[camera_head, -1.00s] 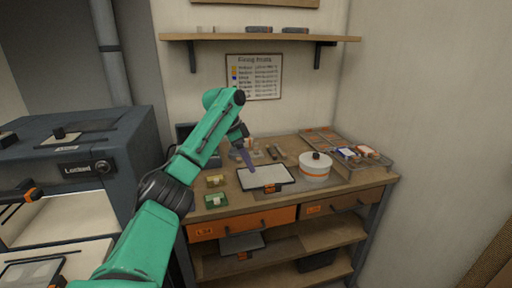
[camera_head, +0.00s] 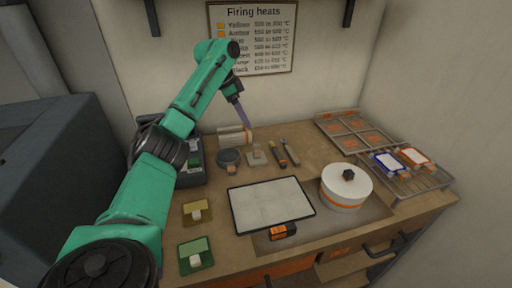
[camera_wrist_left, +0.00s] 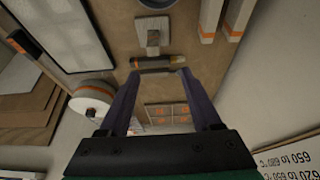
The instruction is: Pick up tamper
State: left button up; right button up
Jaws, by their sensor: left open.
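A small pale square block with a raised handle (camera_head: 256,154), which looks like the tamper, lies on the worktop behind the white panel. It also shows in the left wrist view (camera_wrist_left: 152,37), beyond my fingertips. My left gripper (camera_head: 246,122) is above the back of the worktop, pointing down. In the left wrist view its two purple fingers (camera_wrist_left: 160,72) are apart with nothing held. A dark stick tool with an orange band (camera_head: 279,153) lies beside the block, and shows between the fingertips in the wrist view. My right gripper is not in view.
Yellow (camera_head: 197,213) and green (camera_head: 195,255) pieces lie front left.

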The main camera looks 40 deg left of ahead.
pick_arm(q)
jog(key=p, duration=0.1)
send_over(256, 144)
jog(key=s, duration=0.2)
notch_tip(256, 144, down, 5)
jog(key=p+x, duration=0.1)
jog(key=x, duration=0.2)
jog(key=a+p+x, duration=0.1)
jog(key=x, duration=0.2)
jog(key=shift+w+a+f, duration=0.2)
jog(key=shift+f, duration=0.2)
jog(key=shift+d+f, duration=0.1)
jog(key=shift+f, duration=0.15)
jog(key=shift+w, duration=0.1)
grip_shut()
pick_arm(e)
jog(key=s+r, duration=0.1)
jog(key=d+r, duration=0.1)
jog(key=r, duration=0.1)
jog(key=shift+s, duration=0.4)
